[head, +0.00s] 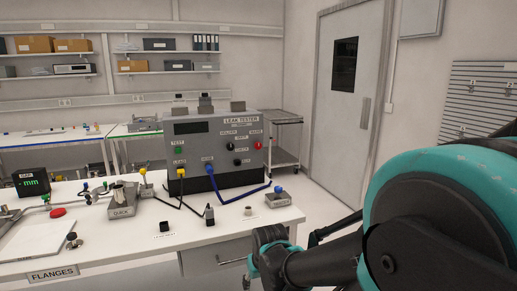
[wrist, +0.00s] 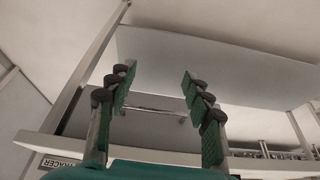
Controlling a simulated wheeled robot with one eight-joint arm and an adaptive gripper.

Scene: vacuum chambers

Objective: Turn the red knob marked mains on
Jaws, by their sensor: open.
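The grey leak tester (head: 217,150) stands on the white bench in the head view. A small red knob (head: 258,145) sits at the right of its front panel, with a small label above it too small to read. A black knob is below and left of it. My gripper shows in the wrist view (wrist: 158,84), open, with nothing between its green-padded fingers. The wrist view holds neither the tester nor the red knob. In the head view my arm fills the lower right, apart from the tester, and the fingertips cannot be made out.
A pale panel with a bar handle (wrist: 150,109) faces my gripper. A cart (head: 285,140) stands behind.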

